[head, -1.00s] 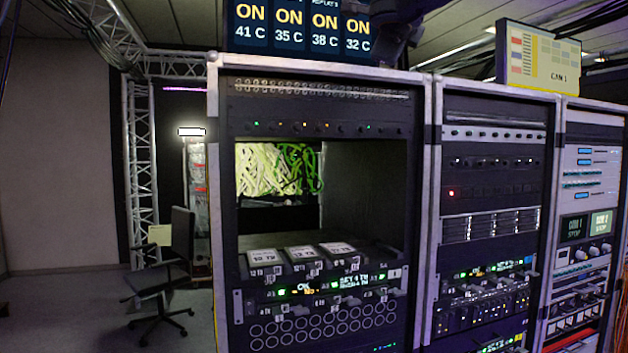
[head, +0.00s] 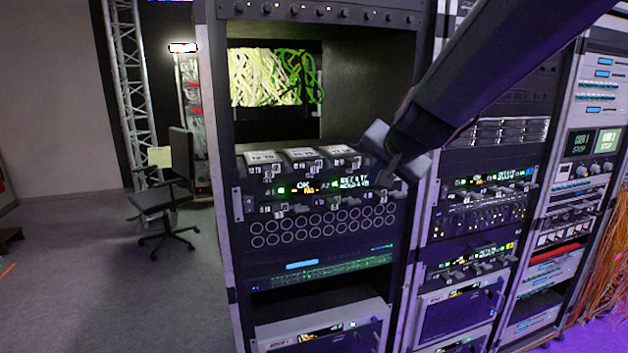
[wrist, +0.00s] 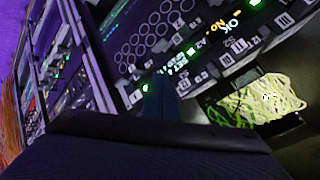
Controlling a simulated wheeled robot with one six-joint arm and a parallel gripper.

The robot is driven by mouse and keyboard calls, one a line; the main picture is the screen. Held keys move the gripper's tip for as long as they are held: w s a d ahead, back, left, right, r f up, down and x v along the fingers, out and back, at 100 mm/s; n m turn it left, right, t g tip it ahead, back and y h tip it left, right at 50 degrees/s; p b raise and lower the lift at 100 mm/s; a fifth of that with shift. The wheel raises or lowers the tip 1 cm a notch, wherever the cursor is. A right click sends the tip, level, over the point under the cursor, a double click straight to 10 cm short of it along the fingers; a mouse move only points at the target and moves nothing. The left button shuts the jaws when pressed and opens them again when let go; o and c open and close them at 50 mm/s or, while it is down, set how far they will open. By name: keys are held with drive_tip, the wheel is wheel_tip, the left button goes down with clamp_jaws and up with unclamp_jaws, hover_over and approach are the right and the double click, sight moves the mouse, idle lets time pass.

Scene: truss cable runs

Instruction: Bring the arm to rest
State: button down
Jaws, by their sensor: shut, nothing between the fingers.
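My arm reaches in from the upper right of the head view. My gripper (head: 388,178) is at its lower end, in front of the right side of the left rack, beside the lit drive-bay panel (head: 325,186). In the wrist view my gripper (wrist: 160,97) shows as dark fingers close together, with nothing seen between them. The panel lies beyond the fingertips there. I cannot tell whether the fingertips touch the panel.
Three labelled drive blocks (head: 303,156) sit on the shelf above the panel. Tangled green and pale cables (head: 275,77) show behind the rack opening. More racks stand to the right, with orange cables (head: 605,265). An office chair (head: 167,205) stands on open floor at left.

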drive_tip(key=s+d+f+n+g+b, duration=0.1)
drive_tip(key=s+d+f+n+g, duration=0.2)
drive_tip(key=s+f, duration=0.9)
drive_tip(key=s+d+f+n+g+h+b, duration=0.1)
drive_tip(key=s+f+n+g, duration=0.3)
drive_tip(key=s+f, duration=0.8)
wheel_tip(320, 180, down, 2)
drive_tip(key=shift+d+f+g+b, duration=0.15)
drive_tip(key=shift+d+g+b, duration=0.3)
drive_tip(key=shift+d+g, duration=0.45)
